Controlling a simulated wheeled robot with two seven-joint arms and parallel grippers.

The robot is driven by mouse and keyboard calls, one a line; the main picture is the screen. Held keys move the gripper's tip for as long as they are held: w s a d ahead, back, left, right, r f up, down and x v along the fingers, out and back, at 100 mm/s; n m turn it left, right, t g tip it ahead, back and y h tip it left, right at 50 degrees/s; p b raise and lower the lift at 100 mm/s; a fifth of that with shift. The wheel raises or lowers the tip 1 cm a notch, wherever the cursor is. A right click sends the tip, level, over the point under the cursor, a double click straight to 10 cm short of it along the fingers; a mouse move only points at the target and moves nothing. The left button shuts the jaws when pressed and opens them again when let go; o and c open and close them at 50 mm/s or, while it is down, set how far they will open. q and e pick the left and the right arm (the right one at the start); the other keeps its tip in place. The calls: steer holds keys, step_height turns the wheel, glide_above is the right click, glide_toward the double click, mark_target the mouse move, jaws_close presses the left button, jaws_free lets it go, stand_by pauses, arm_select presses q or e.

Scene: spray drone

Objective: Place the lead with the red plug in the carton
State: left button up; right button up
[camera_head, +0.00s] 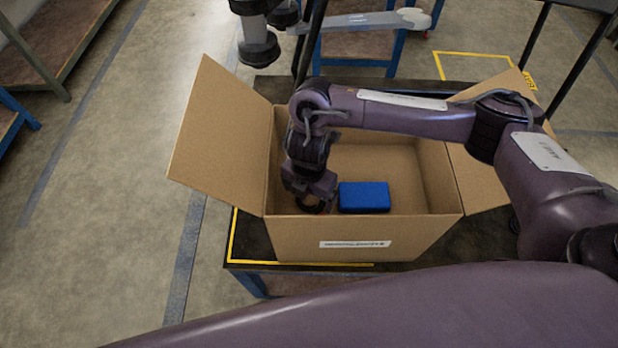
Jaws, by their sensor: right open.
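The open carton (290,238) stands on a dark table with its side flaps spread. My right arm reaches over it from the right. My right gripper (313,206) points down inside the carton, at its left part near the front wall. It is open, and its fingertips are mostly hidden by the wrist. A small spot of red shows under the gripper, perhaps part of the lead with the red plug; the lead itself cannot be made out. A blue box (364,196) lies in the carton just right of the gripper. My left gripper is out of view.
The table (246,238) has yellow edge tape, and little of its top is free around the carton. The carton's left flap (222,135) sticks up and outward. Behind stand another robot arm (375,20) and blue-legged tables. The floor at left is clear.

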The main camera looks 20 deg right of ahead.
mark_target(309, 199)
step_height(309, 199, up, 11)
steer(key=p, duration=0.1)
stand_by(0.7)
